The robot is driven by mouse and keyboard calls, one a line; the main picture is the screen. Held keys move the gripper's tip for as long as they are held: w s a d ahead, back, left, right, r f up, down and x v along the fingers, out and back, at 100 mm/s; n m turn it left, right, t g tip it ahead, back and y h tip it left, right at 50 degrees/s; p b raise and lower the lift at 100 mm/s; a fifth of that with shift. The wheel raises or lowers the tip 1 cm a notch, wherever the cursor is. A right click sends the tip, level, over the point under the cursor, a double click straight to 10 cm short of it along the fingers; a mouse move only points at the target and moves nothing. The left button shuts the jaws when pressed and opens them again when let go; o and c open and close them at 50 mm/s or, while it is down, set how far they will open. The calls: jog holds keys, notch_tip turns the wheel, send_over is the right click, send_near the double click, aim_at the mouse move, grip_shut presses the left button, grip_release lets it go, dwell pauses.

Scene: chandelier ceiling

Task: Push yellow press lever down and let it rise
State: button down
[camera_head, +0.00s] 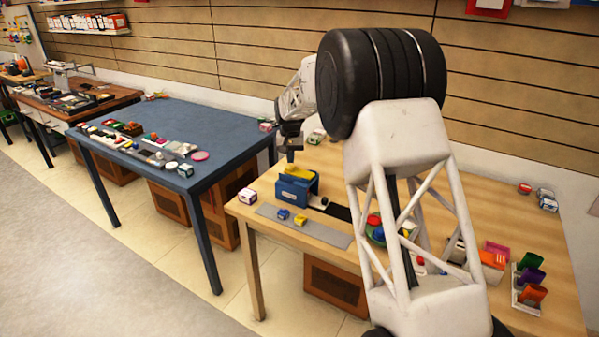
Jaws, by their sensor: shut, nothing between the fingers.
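The press is a small blue block-shaped body (292,192) on the left part of the light wooden table. Its yellow lever (299,172) shows on top, close under my gripper. My gripper (290,158) points down just above the lever, toward its left end. The fingers look shut and empty. The view is too small to tell whether the fingertips touch the lever. The lever looks roughly level, with its right end partly hidden by the blue body.
A grey strip (325,232) with small blue and yellow pieces lies in front of the press. A white box (248,196) stands at the table's left edge. Coloured items in holders (530,280) stand at the right. A blue table (225,130) stands to the left.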

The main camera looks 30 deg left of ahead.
aim_at(292, 167)
jog(key=shift+f, duration=0.2)
jog(key=shift+f, duration=0.9)
jog(key=shift+d+f, duration=0.2)
jog(key=shift+f, duration=1.15)
dwell(0.4)
jog(key=shift+r, duration=0.1)
jog(key=shift+a+r, duration=0.2)
jog(key=shift+r, duration=1.95)
jog(key=shift+a+r, duration=0.15)
jog(key=shift+r, duration=1.95)
jog(key=shift+d+r, duration=0.1)
